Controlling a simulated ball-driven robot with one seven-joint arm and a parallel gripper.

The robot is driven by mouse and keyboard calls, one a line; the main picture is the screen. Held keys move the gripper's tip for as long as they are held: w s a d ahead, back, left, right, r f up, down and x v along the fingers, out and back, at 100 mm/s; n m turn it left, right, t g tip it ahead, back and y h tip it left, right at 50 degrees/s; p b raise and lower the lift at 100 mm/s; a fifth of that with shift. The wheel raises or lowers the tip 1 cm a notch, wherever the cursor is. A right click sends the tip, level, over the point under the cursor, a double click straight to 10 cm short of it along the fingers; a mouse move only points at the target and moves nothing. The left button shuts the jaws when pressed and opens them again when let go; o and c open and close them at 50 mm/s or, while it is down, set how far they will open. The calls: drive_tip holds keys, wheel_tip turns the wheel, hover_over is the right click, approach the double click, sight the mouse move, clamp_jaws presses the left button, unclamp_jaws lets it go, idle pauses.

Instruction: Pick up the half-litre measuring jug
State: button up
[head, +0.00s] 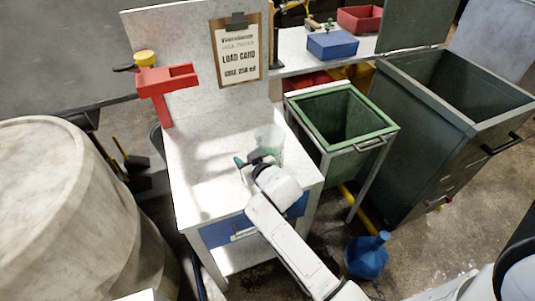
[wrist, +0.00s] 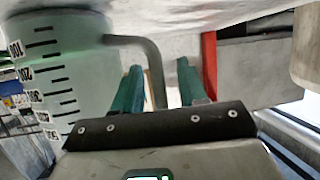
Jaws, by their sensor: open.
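The measuring jug (head: 270,140) is a translucent pale-green vessel on the white worktop, partly hidden behind my gripper in the head view. In the wrist view the jug (wrist: 62,75) fills the left side, with dark graduation bars and white number labels. Its grey handle (wrist: 152,62) reaches right and bends down. My gripper (head: 252,158) is open beside the jug. In the wrist view its two green fingers (wrist: 158,72) stand on either side of the handle, with gaps visible. I cannot tell how deep the handle lies between them.
The white worktop (head: 205,180) is clear left of my gripper. A red bracket (head: 165,85) and a clipboard load card (head: 238,50) are on the back panel. A green bin (head: 345,118) stands to the right, with a blue jug-like container (head: 367,257) on the floor.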

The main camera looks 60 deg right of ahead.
drive_tip(key=shift+c, duration=0.2)
clamp_jaws()
drive_tip(key=shift+r, duration=0.2)
idle(0.4)
